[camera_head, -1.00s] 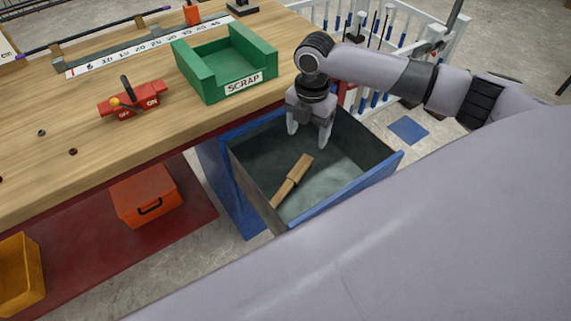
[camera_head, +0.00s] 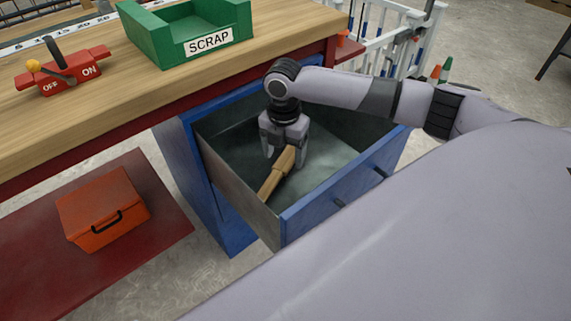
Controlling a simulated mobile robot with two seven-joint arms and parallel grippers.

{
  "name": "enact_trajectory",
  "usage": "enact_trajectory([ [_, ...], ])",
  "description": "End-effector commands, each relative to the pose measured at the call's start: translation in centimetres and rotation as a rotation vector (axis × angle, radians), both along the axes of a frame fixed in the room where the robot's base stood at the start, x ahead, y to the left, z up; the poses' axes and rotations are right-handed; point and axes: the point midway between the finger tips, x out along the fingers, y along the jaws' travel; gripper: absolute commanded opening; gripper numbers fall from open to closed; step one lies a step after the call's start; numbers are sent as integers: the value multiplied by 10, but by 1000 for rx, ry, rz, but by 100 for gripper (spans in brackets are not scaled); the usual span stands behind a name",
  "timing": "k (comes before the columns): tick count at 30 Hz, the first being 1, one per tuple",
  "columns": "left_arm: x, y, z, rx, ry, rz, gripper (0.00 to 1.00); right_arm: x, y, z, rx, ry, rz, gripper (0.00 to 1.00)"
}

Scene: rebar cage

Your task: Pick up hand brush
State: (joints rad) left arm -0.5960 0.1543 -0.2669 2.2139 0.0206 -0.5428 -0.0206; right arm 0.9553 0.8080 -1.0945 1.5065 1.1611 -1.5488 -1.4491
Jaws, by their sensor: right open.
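The hand brush (camera_head: 277,173) is a tan wooden piece lying at a slant inside the open blue drawer (camera_head: 345,188). Its near end lies toward the drawer's front left; its far end is at my right gripper, and bristles cannot be made out. My right gripper (camera_head: 284,156) is inside the drawer, pointing down, with its fingers apart at the brush's upper end. Whether the fingers touch the brush cannot be told. My left gripper is not in view.
The drawer's walls surround my right gripper. The wooden workbench (camera_head: 110,105) with a green SCRAP bin (camera_head: 185,35) and a red switch box (camera_head: 62,73) stands to the left. An orange toolbox (camera_head: 100,208) sits below. A white railing (camera_head: 390,35) stands behind.

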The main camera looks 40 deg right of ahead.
Motion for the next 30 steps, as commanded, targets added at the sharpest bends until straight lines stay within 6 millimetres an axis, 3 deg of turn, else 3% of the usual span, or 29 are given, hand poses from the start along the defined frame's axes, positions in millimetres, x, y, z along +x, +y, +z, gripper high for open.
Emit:
enact_trajectory([
  [13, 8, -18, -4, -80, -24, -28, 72, 8, 0, -56, 0, 1, 0, 72],
  [21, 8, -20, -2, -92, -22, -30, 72, 8, 0, -58, 0, -1, 1, 72],
  [27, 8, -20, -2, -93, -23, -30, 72, 8, 0, -58, -1, 0, 0, 7],
  [30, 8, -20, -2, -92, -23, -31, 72, 9, 0, -58, 0, -2, 0, 1],
])
